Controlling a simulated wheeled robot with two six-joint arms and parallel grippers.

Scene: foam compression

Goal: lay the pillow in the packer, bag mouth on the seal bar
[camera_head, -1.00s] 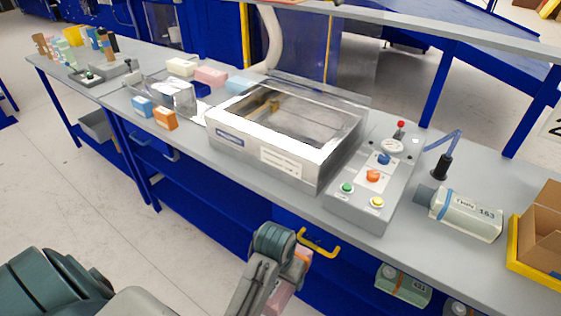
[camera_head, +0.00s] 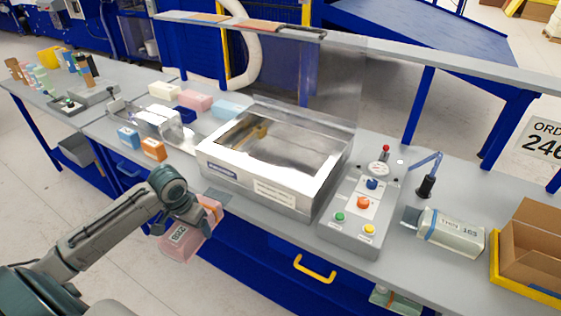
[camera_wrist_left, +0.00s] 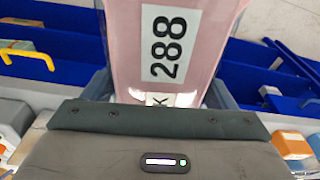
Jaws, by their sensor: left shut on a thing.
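My left gripper (camera_head: 207,209) is shut on a pink bagged pillow (camera_head: 178,245) with a white label reading 288. The pillow hangs in front of the bench edge, below the packer's left front corner. It also fills the top middle of the left wrist view (camera_wrist_left: 190,20). The packer (camera_head: 250,188) is a silver box on the bench with its clear lid (camera_head: 310,95) raised and its chamber open. A brass-coloured piece shows inside at the chamber's back left; I cannot tell if it is the seal bar. My right gripper is not in view.
A control panel (camera_head: 352,225) with coloured buttons stands right of the packer. Further right are a bagged roll (camera_head: 450,233) marked 163 and a cardboard box (camera_head: 535,250). Blue and orange blocks (camera_head: 153,150) and several foam pieces lie to the left.

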